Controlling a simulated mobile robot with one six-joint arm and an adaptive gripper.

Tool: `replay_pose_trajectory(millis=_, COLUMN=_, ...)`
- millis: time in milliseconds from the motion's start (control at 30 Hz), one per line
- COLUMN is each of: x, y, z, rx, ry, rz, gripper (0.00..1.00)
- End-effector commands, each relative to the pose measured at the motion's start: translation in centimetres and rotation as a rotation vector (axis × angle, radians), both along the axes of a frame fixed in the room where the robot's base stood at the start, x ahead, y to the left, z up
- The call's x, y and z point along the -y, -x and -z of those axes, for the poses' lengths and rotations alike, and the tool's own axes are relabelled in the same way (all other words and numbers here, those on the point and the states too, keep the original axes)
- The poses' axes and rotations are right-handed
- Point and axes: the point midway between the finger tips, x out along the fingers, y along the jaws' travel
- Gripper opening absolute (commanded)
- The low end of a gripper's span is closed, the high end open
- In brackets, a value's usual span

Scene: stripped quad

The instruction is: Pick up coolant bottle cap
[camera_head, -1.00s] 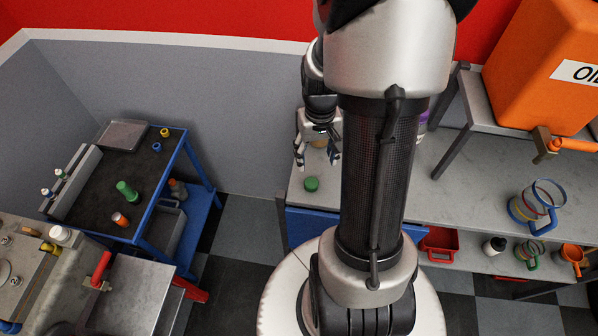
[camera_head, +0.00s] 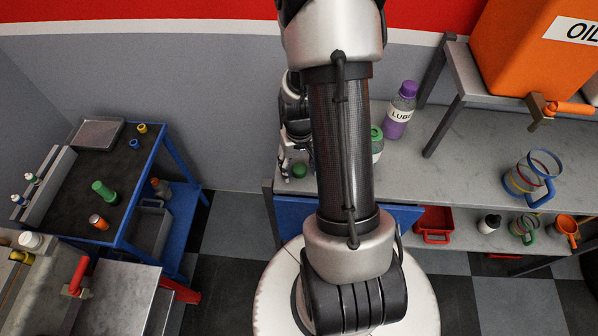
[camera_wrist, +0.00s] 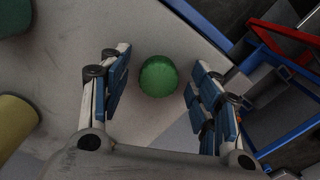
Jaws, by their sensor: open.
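A round green cap (camera_head: 299,170) lies on the grey workbench (camera_head: 440,190), near its left end. I take it to be the coolant bottle cap; no marking on it shows. It also shows in the wrist view (camera_wrist: 158,77), between the two fingers. My gripper (camera_head: 297,164) is open and empty, its blue-padded fingers (camera_wrist: 160,62) one on each side of the cap with gaps between. Its height over the bench is hard to tell. A green-topped bottle (camera_head: 377,140) stands right of the cap, partly hidden by my arm.
A purple lube bottle (camera_head: 401,108) stands farther back on the bench. An orange oil tank (camera_head: 510,60) sits on a raised shelf at right. A blue cart (camera_head: 130,190) holds small items at left. In the wrist view, a yellow cylinder (camera_wrist: 17,120) lies left of my fingers.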

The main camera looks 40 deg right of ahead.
Motion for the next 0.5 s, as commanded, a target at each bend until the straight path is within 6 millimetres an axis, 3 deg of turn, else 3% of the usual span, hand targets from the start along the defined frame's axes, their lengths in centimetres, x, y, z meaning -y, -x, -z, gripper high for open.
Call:
replay_pose_trajectory(millis=233, x=0.04, y=-0.02, z=0.2, rx=0.001, ry=0.0, rz=0.0, gripper=0.56)
replay_pose_trajectory(millis=500, x=0.04, y=-0.02, z=0.19, rx=0.001, ry=0.0, rz=0.0, gripper=0.39)
